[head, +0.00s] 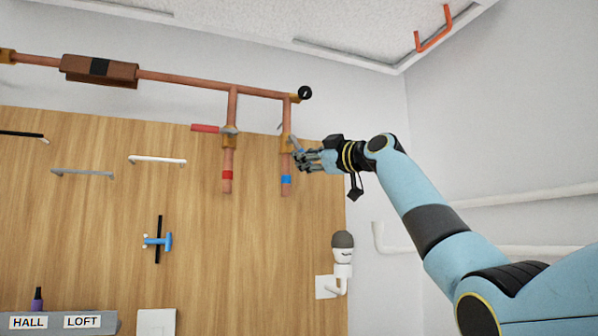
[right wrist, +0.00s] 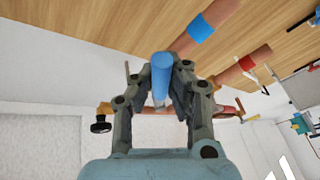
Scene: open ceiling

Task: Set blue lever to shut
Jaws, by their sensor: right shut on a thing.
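The blue lever (right wrist: 162,78) is between the fingers of my right gripper (right wrist: 160,90) in the right wrist view. In the head view my right gripper (head: 304,158) is at the valve on the right-hand copper drop pipe (head: 286,165), which has a blue band (head: 286,180). The gripper is shut on the lever and hides most of it, so its exact angle is hard to tell there. The blue band also shows in the right wrist view (right wrist: 200,29). My left gripper is not in view.
A red lever (head: 205,128) points left from the neighbouring red-banded pipe (head: 228,160). A black round knob (head: 305,93) sits above the right-hand pipe. Handles and a blue T-shaped fitting (head: 158,242) are on the wooden board (head: 100,210). White pipes (head: 480,250) run along the right wall.

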